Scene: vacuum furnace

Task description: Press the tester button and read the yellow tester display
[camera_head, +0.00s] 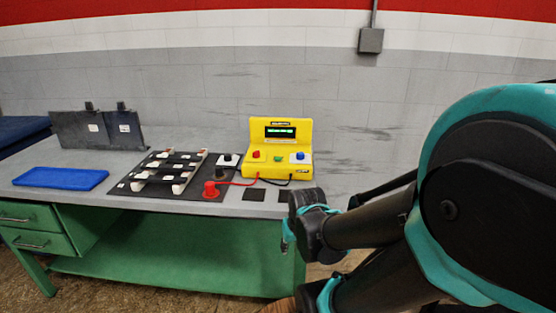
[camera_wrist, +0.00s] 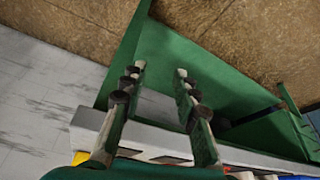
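The yellow tester (camera_head: 278,168) stands upright on the bench, right of centre in the head view. Its dark display (camera_head: 280,132) shows lit green characters, too small to read. My gripper (camera_wrist: 158,72) is open and empty in the wrist view, pointing past the bench edge toward the floor. A yellow sliver (camera_wrist: 79,158), probably the tester, shows at that view's lower left. In the head view my wrist hangs by the bench's right front, below the tester.
The green bench (camera_head: 170,250) has a grey top. A black mat (camera_head: 165,188) holds a rack (camera_head: 172,170) of pale bars. A red plug (camera_head: 210,190) with a red cable lies near the tester. A blue tray (camera_head: 60,178) and dark panels (camera_head: 98,129) are at left.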

